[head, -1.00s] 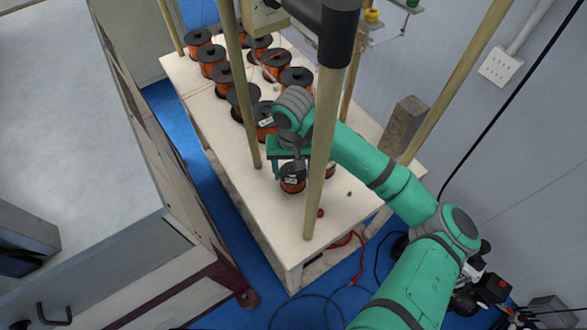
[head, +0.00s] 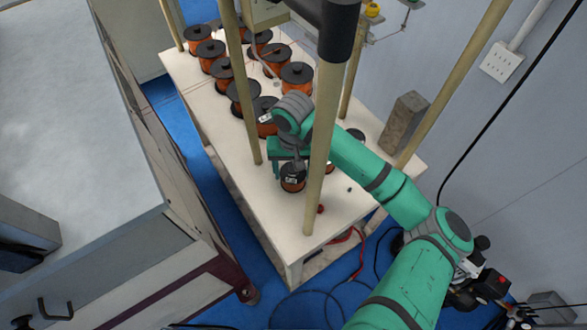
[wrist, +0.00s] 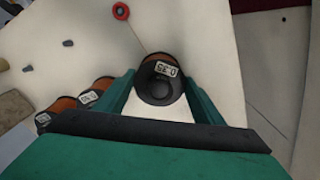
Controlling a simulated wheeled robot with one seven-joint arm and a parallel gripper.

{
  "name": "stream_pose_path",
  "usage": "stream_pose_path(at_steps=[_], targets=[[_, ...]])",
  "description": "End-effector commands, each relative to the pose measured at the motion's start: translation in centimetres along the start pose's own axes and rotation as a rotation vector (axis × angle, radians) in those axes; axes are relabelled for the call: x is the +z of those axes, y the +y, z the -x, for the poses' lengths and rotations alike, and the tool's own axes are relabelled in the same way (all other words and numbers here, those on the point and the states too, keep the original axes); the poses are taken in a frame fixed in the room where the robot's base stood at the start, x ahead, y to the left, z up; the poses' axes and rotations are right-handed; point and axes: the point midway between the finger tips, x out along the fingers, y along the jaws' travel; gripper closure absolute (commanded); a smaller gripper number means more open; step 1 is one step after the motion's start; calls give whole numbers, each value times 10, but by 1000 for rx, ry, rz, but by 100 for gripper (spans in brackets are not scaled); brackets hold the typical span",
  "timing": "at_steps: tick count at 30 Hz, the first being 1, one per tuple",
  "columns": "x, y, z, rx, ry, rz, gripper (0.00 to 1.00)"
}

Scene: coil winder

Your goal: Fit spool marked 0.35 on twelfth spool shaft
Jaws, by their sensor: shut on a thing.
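The spool marked 0.35 (wrist: 160,82) has a black flange with a white label and copper-coloured wire. It sits between the two fingers of my gripper (wrist: 158,92) in the wrist view. In the head view my gripper (head: 291,165) is over the same spool (head: 292,180), near the front end of the white table. My gripper is shut on this spool. Whether the spool touches the tabletop is hard to tell. The twelfth spool shaft cannot be made out for certain.
Several other copper spools stand in rows on the white table (head: 340,205), such as one black-topped spool (head: 297,76). Wooden posts (head: 318,150) rise close to my arm. A grey block (head: 404,120) stands at the right edge. A red knob (wrist: 121,11) is near the held spool.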

Motion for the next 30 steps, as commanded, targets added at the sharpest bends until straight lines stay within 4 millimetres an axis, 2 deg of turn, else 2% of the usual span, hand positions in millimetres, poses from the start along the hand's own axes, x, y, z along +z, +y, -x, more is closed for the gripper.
stream_pose_path(at_steps=[4, 5, 6, 7, 15, 19, 30], targets=[[0, 0, -2, 0, 1, 0, 80], [0, 0, -2, 0, 2, 0, 31], [0, 0, -2, 0, 1, 0, 21], [0, 0, -2, 0, 1, 0, 16], [0, 0, -2, 1, 0, 0, 16], [0, 0, 5, 0, 1, 0, 16], [0, 0, 59, 0, 2, 1, 16]])
